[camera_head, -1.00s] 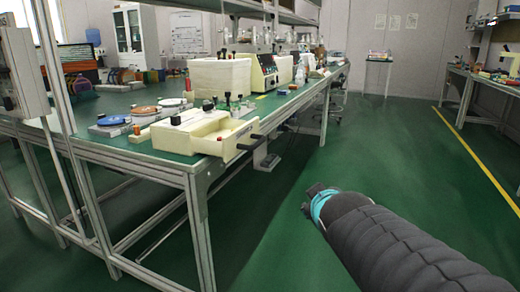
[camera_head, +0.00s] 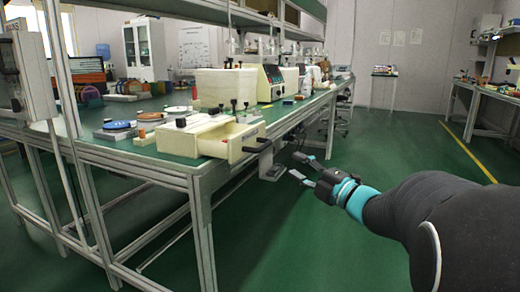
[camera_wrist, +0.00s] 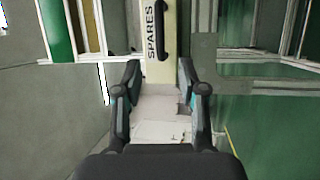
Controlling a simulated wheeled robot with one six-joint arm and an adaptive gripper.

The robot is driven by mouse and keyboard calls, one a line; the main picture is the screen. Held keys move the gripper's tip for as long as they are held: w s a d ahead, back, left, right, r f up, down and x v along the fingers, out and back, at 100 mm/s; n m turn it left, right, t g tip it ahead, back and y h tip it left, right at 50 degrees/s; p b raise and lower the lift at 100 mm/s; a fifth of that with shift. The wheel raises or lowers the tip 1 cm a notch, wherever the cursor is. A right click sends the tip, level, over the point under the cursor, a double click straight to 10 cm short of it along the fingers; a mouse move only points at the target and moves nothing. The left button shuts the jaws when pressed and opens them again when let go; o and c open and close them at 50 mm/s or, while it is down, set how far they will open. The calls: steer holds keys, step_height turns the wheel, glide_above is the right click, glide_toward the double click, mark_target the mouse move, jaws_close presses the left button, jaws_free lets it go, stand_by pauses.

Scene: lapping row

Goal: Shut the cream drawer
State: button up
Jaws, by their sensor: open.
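The cream drawer (camera_head: 233,147) sticks out of a cream box (camera_head: 185,137) at the table's front right corner, its inside showing from above. A black handle (camera_head: 258,147) is on its front. In the wrist view, the drawer's front (camera_wrist: 154,72) bears the word SPARES, with its black handle (camera_wrist: 162,30) alongside. My gripper (camera_head: 296,165) is open and empty, right of the drawer front and apart from it in the head view. In the wrist view, the drawer front shows between and beyond my fingertips (camera_wrist: 158,70).
The green-topped table (camera_head: 115,107) carries a blue disc (camera_head: 117,126), small bottles and a white block (camera_head: 226,86). A grey bracket (camera_head: 268,162) hangs below the table edge near my gripper. The green aisle floor (camera_head: 300,240) is free.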

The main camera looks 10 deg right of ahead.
mark_target(264, 146)
steer(key=x, duration=1.3)
steer(key=shift+w+a, duration=0.15)
jaws_close()
